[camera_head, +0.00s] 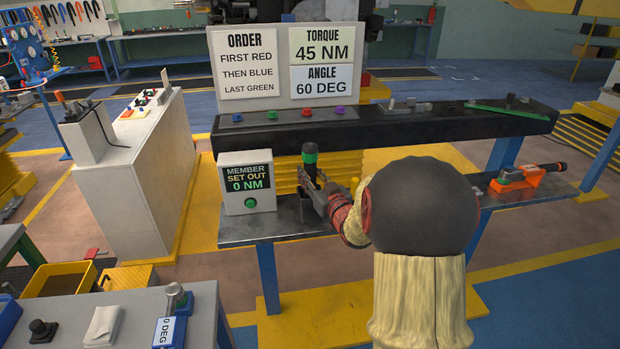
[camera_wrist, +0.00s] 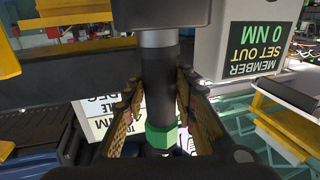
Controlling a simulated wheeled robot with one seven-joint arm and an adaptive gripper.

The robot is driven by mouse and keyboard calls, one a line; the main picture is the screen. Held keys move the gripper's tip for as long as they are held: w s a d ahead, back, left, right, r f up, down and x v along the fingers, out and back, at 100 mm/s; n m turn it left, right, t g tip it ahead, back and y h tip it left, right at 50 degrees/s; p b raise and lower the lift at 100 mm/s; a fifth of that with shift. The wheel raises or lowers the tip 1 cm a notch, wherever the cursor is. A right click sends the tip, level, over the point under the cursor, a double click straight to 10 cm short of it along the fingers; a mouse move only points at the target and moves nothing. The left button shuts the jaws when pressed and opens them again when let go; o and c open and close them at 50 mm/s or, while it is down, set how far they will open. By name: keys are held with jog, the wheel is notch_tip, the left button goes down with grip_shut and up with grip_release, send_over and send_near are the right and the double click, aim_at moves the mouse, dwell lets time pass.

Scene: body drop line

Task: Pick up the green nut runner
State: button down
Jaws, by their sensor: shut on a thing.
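The green nut runner (camera_head: 310,154) is a dark upright cylinder with a green band near its top. It stands at the lower shelf, right of the white MEMBER SET OUT box. My gripper (camera_head: 318,185) reaches it from the right and is shut on its dark body, below the green band. In the wrist view the nut runner's dark body (camera_wrist: 158,85) runs between the two fingers of my gripper (camera_wrist: 158,100), with its green band (camera_wrist: 161,137) lower in the picture. My arm hides part of the shelf, and I cannot tell whether the tool's foot touches it.
The MEMBER SET OUT box (camera_head: 248,184) reading 0 NM is close on the left. A dark beam (camera_head: 400,122) runs above and behind. An orange tool (camera_head: 530,177) lies on the shelf's right. A grey bench (camera_head: 200,310) stands at the front left.

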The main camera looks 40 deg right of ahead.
notch_tip(320, 180, up, 18)
jog(key=p, duration=0.5)
jog(key=shift+r, duration=0.2)
dwell(0.4)
jog(key=c, duration=2)
grip_release()
grip_shut()
jog(key=shift+f, duration=0.1)
